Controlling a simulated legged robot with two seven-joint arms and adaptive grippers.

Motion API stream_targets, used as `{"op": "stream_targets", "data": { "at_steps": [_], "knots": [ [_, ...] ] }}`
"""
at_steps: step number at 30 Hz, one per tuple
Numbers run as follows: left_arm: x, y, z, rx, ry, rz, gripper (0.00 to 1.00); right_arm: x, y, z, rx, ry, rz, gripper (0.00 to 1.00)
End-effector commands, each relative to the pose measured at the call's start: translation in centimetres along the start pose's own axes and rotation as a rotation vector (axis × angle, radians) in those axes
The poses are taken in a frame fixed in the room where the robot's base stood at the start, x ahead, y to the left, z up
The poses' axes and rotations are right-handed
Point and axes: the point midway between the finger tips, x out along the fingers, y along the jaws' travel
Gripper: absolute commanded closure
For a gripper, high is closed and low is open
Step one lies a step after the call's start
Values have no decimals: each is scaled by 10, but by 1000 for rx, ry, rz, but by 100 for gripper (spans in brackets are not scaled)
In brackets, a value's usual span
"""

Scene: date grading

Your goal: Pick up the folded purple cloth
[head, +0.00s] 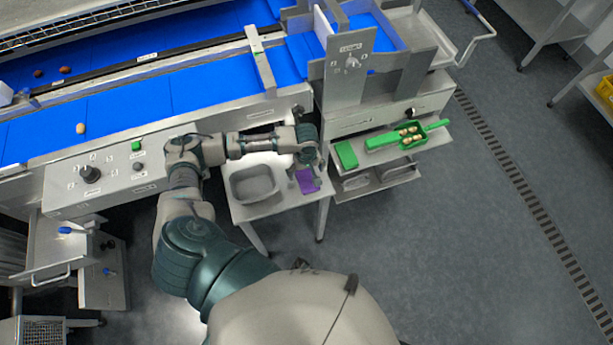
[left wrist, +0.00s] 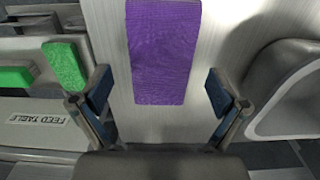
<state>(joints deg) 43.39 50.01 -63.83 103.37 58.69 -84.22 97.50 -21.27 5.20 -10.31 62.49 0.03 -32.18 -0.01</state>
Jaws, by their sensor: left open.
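The folded purple cloth (head: 307,181) lies flat on a small metal side table (head: 285,203), near its right edge. In the left wrist view the purple cloth (left wrist: 163,55) is a long upright rectangle in the upper middle. My left gripper (head: 309,168) is over the cloth in the head view and hides part of it. In the left wrist view my left gripper (left wrist: 155,95) is open, with one finger on each side of the cloth's near end. Nothing is between the fingers' pads in contact. My right gripper is in neither view.
A grey basin (head: 254,184) sits on the side table left of the cloth. To the right, a shelf holds a green block (head: 346,154) and a green scoop (head: 408,137) with several dates. A control panel (head: 110,180) and blue conveyor (head: 170,95) stand behind. Open floor lies right.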

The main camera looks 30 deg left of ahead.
Motion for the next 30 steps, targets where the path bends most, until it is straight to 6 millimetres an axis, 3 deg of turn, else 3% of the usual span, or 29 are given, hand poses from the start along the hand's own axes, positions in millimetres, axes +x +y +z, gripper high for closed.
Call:
{"op": "stream_targets", "data": {
  "at_steps": [3,11,18,26,30],
  "knots": [
    [14,0,1,2,-1,-1,2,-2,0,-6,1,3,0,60],
    [16,0,1,2,0,1,2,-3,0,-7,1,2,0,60],
    [16,0,1,2,0,0,61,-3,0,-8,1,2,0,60],
    [16,0,2,2,-1,0,61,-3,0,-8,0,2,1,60],
    [6,0,1,2,-1,1,61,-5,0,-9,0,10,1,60]
  ]
}}
